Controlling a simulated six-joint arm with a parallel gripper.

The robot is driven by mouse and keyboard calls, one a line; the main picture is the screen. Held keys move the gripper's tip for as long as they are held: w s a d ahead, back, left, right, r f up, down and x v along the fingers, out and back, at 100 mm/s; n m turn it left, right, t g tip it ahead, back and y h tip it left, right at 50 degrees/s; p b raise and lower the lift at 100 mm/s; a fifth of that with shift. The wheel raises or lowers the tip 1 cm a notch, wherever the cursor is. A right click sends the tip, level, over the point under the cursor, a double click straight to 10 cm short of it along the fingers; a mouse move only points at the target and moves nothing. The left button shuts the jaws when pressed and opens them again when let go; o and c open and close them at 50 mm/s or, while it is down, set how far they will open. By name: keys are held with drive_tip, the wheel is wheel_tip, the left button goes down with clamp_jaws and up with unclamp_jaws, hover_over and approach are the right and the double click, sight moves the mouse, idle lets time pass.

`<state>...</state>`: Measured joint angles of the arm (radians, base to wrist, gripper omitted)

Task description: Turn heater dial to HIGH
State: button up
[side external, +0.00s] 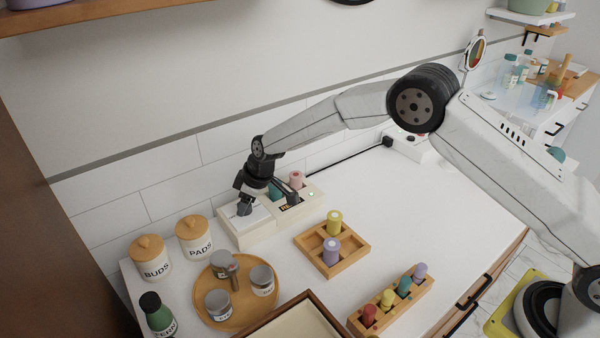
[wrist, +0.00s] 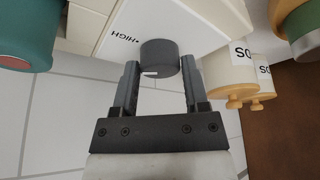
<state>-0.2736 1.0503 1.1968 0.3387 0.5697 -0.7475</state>
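The heater dial (wrist: 158,55) is a dark grey round knob with a short white mark on its face near the bottom edge in the wrist view. It sits on the white heater unit (wrist: 205,18), which also shows by the back wall in the side view (side external: 232,236). A dot and the word HIGH are printed left of the dial; the white mark does not visibly line up with them.
Pink and teal pegs (side external: 296,180) stand just right of my gripper. BUDS (side external: 151,262) and PADS (side external: 194,240) jars stand to the left. A round tray (side external: 240,314) with jars and a wooden peg tray (side external: 309,240) are in front. Bare counter lies to the right.

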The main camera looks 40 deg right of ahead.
clamp_jaws()
drive_tip(key=shift+m+h, duration=0.3)
drive_tip(key=shift+m, duration=0.4)
drive_tip(key=shift+a+m+t+h, duration=0.15)
drive_tip(key=shift+m+h, duration=0.25)
drive_tip(key=shift+m, duration=0.75)
drive_tip(key=shift+d+m+t+h, duration=0.1)
drive_tip(key=shift+m+t+h, duration=0.25)
drive_tip(key=shift+m, duration=0.8)
drive_tip(key=o, duration=0.5)
unclamp_jaws()
drive_tip(key=shift+s+r, duration=0.1)
